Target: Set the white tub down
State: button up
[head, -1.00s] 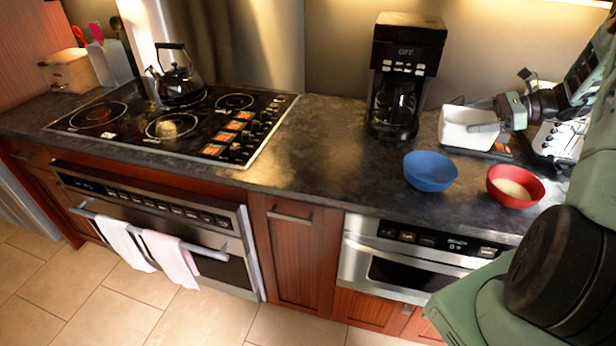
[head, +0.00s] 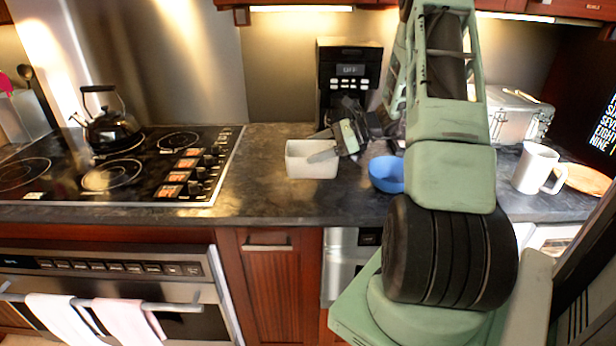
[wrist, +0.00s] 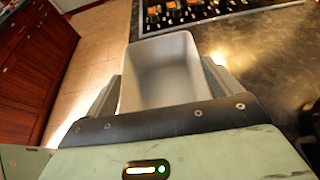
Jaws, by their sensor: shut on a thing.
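The white tub (head: 311,167) is in the head view, over the dark counter between the cooktop and the blue bowl. My gripper (head: 322,152) reaches it from the right and is shut on it. In the wrist view the tub (wrist: 168,72) is held between the two fingers of my gripper (wrist: 158,92), and its inside looks empty. The tub looks near the counter's height; I cannot tell whether its base touches the counter.
The blue bowl (head: 386,174) stands just right of the tub. The cooktop (head: 110,168) with a black kettle (head: 109,127) is to the left. A coffee maker (head: 345,75) stands behind. Bare counter (head: 255,190) lies left of the tub. A white mug (head: 537,168) is far right.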

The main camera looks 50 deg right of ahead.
aim_at(317, 168)
jog(key=shift+f+p, duration=0.6)
jog(key=shift+f, duration=2.7)
jog(key=shift+f, duration=0.2)
jog(key=o, duration=0.7)
jog(key=shift+o, duration=0.2)
jog(key=shift+r, duration=0.15)
